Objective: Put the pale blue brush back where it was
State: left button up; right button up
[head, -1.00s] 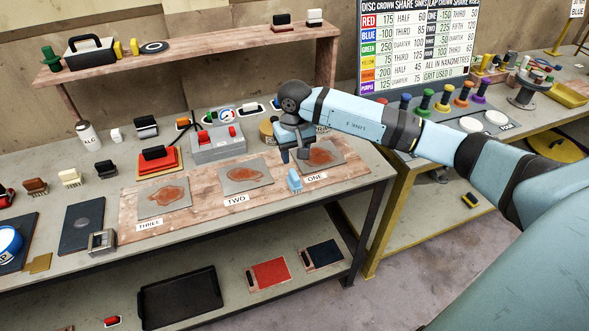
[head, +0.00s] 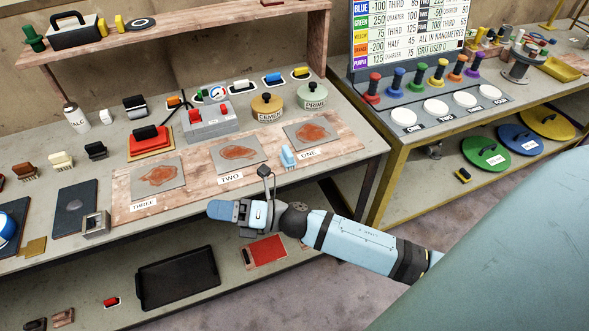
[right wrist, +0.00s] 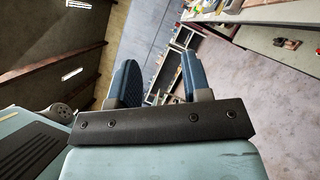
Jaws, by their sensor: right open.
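The pale blue brush (head: 288,156) stands on the wooden board (head: 200,192), just left of the ONE label and in front of the gap between the patches marked ONE and TWO. My right gripper (head: 222,211) is in front of the bench's front edge, left of the brush and apart from it. In the right wrist view my right gripper (right wrist: 160,72) has its two fingers spread, with nothing held between them. My left gripper is not in view.
Brown, cream (head: 61,160) and black (head: 95,150) brushes stand at the bench's left. A grey box (head: 209,121) and the CEMENT (head: 267,108) and PRIME (head: 312,97) pots stand behind the patches. The lower shelf holds a black tray (head: 178,275) and a red plate (head: 265,252).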

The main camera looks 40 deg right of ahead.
jog(key=s+d+f+m+h, duration=0.2)
jog(key=s+f+m+h, duration=0.2)
jog(key=m, duration=0.6)
jog(key=s+d+f+m+h, duration=0.3)
jog(key=s+f+m+h, duration=0.2)
jog(key=f+m, duration=0.4)
jog(key=s+d+f+m+g+h, duration=0.1)
jog(key=s+f+m+h, duration=0.3)
jog(key=m, duration=0.9)
notch_tip(320, 180, down, 3)
jog(key=shift+s+d+r+h, duration=0.1)
jog(key=shift+s+d+h, duration=0.3)
jog(key=shift+s+d, duration=0.65)
jog(key=shift+s+a, duration=0.1)
jog(key=shift+a, duration=0.05)
notch_tip(320, 180, up, 9)
jog(key=p, duration=1)
jog(key=shift+s+d, duration=0.15)
jog(key=shift+d, duration=0.1)
jog(key=shift+r, duration=0.4)
